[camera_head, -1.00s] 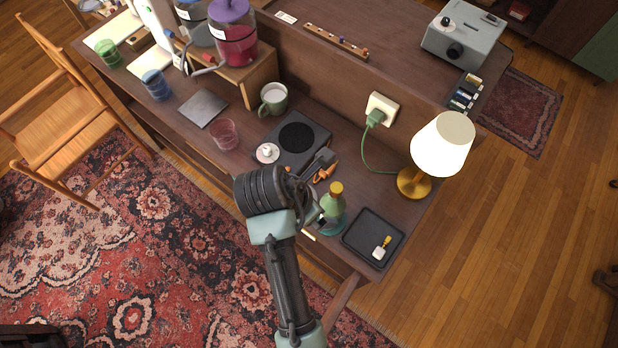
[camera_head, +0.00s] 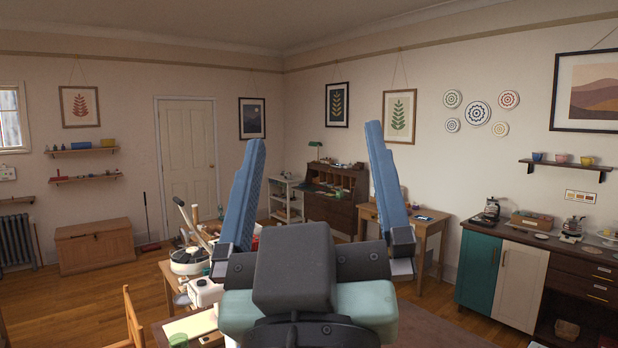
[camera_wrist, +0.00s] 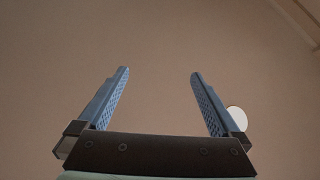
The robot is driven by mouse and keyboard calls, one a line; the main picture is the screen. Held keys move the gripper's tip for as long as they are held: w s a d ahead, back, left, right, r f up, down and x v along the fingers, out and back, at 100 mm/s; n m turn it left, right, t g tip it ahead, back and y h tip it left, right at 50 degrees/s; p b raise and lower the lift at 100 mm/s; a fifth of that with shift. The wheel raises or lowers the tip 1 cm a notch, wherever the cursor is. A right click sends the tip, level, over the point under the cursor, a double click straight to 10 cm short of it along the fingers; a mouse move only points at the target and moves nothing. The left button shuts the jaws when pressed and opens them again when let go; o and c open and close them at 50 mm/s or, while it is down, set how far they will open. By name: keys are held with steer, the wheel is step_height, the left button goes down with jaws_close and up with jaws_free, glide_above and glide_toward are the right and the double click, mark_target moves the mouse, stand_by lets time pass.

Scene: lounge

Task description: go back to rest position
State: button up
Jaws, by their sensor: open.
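My gripper (camera_head: 312,140) is raised upright in front of the head camera, its two blue fingers spread wide with nothing between them. In the wrist view my gripper (camera_wrist: 160,80) is also open and empty, facing a plain brownish surface. A round white shape (camera_wrist: 237,118) shows just beside the right finger there; I cannot tell what it is.
A desk (camera_head: 190,326) with several items on it is at the lower left, partly hidden behind my gripper, beside a wooden chair (camera_head: 133,318). A teal and white cabinet (camera_head: 520,285) stands at the right. A wooden chest (camera_head: 95,243) and a door (camera_head: 188,160) are at the back left. The wooden floor at left is clear.

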steer(key=s+r+m+t, duration=0.1)
steer(key=s+r, duration=0.1)
steer(key=s+r+m+t, duration=0.1)
steer(key=s+r, duration=0.1)
steer(key=shift+s+a+r, duration=0.1)
steer(key=shift+a, duration=0.05)
